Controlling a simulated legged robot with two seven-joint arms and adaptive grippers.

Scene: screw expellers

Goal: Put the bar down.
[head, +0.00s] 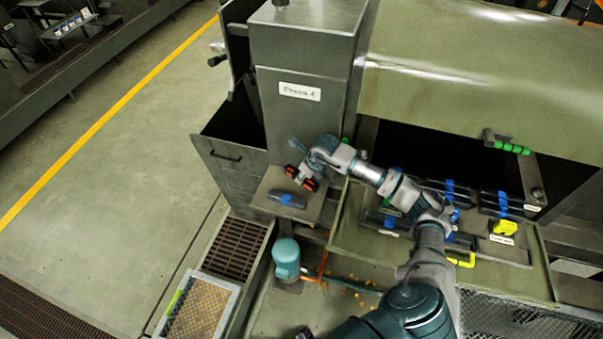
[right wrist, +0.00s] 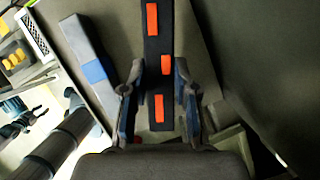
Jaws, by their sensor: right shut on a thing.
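My right gripper (head: 308,168) is over a small shelf (head: 318,208) at the front of the press marked "Press 4" (head: 300,90). It is shut on a black bar with orange patches (head: 309,185), which also shows between the fingers (right wrist: 158,75) in the right wrist view (right wrist: 154,52). I cannot tell whether this bar touches the shelf. A dark bar with a blue band (head: 287,200) lies on the shelf beside it, to the left in the right wrist view (right wrist: 95,70). My left gripper is out of view.
Several blue-banded bars (head: 448,190) lie in the open press bay at right. A yellow block (head: 503,228) and a green-gripped handle (head: 506,146) are near its right side. A grated tray (head: 197,308) and a teal motor-like cylinder (head: 286,258) stand below the shelf.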

